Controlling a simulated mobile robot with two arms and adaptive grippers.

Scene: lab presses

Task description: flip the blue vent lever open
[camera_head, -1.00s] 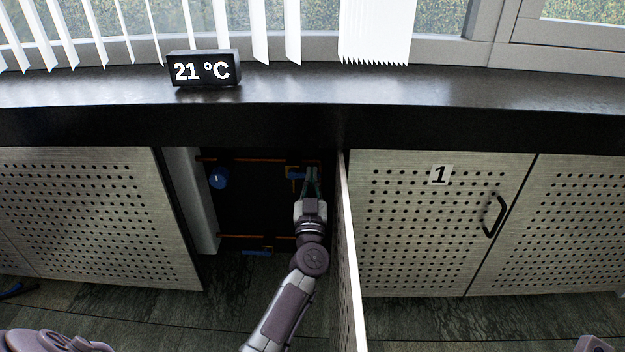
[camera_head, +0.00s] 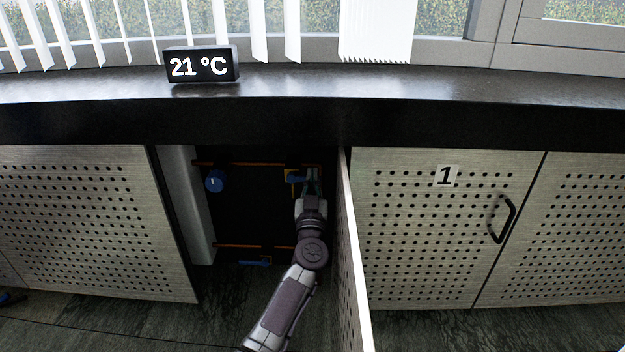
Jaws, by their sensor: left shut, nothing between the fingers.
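A small blue lever (camera_head: 293,177) with a yellow part around it sits on the upper copper pipe, at the top right inside the open cabinet. A second blue lever (camera_head: 255,262) lies along the lower pipe. I cannot tell from the picture which is the vent lever. My left gripper (camera_head: 312,182) reaches into the cabinet, shut and empty, just right of the upper lever. Its fingertips are dark and small, so I cannot tell whether they touch the lever. My right gripper is not in view.
A round blue knob (camera_head: 214,181) is on the upper pipe's left. A white radiator panel (camera_head: 188,205) stands at the cabinet's left. The open door (camera_head: 351,260) stands edge-on close right of my arm. The black sill (camera_head: 420,105) overhangs above.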

